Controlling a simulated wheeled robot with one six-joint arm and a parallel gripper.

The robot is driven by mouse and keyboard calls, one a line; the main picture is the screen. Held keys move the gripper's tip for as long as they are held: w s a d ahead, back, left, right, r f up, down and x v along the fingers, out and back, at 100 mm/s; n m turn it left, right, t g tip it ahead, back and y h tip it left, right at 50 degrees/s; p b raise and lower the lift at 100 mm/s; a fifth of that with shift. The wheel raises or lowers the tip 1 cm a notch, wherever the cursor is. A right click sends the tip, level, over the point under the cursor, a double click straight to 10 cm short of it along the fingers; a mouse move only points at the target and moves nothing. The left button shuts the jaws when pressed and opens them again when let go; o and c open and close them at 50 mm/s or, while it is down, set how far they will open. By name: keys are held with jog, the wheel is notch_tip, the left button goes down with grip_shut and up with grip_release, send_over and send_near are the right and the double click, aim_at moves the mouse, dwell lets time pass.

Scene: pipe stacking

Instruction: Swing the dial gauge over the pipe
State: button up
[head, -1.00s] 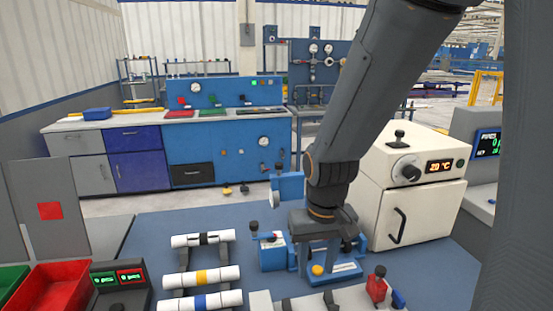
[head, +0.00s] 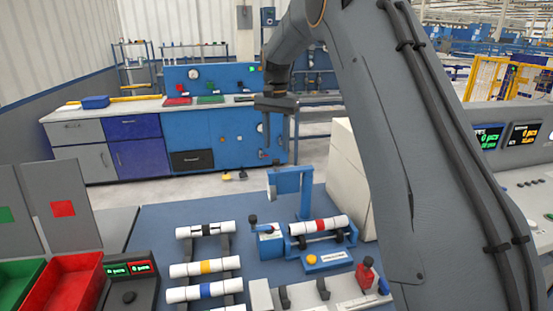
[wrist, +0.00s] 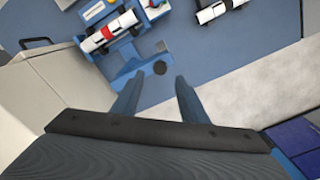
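The pipe (head: 322,226) is white with a red band and lies in a blue fixture (head: 328,263); it also shows in the wrist view (wrist: 108,34). A blue swing arm (head: 290,182) on a post stands behind the pipe, with a small grey part that looks like the dial gauge (head: 272,194) at its left end. In the wrist view the blue arm and a dark round part (wrist: 160,68) lie beside the pipe, not over it. My gripper (wrist: 158,95) is open and empty, above and behind the gauge. The dial face cannot be read.
Several banded pipes (head: 205,266) lie on a rack left of the fixture. A pale bench stand with a red clamp (head: 366,272) is in front. A white cabinet (head: 345,170) stands right, partly hidden by my arm. Red and green bins (head: 75,282) are at the left.

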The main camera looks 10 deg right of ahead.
aim_at(276, 160)
notch_tip(276, 160, down, 7)
jog(key=p, duration=0.2)
jog(key=shift+f+p, duration=0.2)
jog(key=shift+p, duration=0.2)
grip_shut()
